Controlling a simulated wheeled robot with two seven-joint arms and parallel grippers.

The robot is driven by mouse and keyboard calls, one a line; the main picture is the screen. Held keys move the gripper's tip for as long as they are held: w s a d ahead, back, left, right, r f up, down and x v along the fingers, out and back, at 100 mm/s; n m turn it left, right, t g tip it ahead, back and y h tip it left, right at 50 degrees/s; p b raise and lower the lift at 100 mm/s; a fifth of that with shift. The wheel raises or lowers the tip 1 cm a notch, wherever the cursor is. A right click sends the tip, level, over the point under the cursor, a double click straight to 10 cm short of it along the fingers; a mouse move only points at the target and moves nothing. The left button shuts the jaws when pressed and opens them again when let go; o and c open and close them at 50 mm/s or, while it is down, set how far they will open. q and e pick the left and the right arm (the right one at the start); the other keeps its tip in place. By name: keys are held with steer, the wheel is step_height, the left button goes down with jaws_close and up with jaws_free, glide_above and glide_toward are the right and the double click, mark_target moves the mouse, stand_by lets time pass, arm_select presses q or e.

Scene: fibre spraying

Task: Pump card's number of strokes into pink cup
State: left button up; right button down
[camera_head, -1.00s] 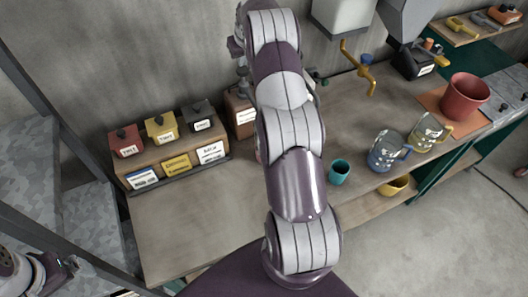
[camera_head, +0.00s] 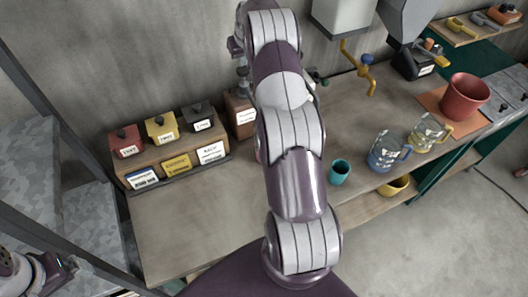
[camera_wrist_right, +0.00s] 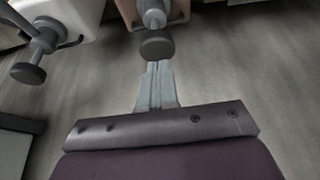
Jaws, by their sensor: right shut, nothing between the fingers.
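A brown container (camera_head: 240,113) with a white label and a grey pump stands at the back of the bench, left of my right arm. In the right wrist view its dark pump head (camera_wrist_right: 157,45) is just beyond the tips of my right gripper (camera_wrist_right: 158,70). The fingers are closed together and empty. In the head view my own arm hides that gripper. Only a thin pink sliver shows beside my arm, perhaps the pink cup, mostly hidden. Blue, yellow (camera_head: 176,163) and black-edged cards lean on the wooden rack; their text is unreadable. My left gripper (camera_head: 62,272) is at lower left, its jaws unclear.
Red, yellow and black lidded boxes stand on the wooden rack (camera_head: 165,151). A white container with a pump (camera_wrist_right: 65,18) is at upper left in the wrist view.

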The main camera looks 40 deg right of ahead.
mark_target(243, 70)
steer(key=shift+f, duration=0.1)
stand_by(0.4)
steer(key=shift+f+b, duration=1.6)
steer(key=shift+f, duration=0.5)
steer(key=shift+s, duration=0.1)
steer(key=shift+r+p, duration=1.3)
steer(key=shift+r, duration=0.8)
steer(key=shift+f, duration=0.1)
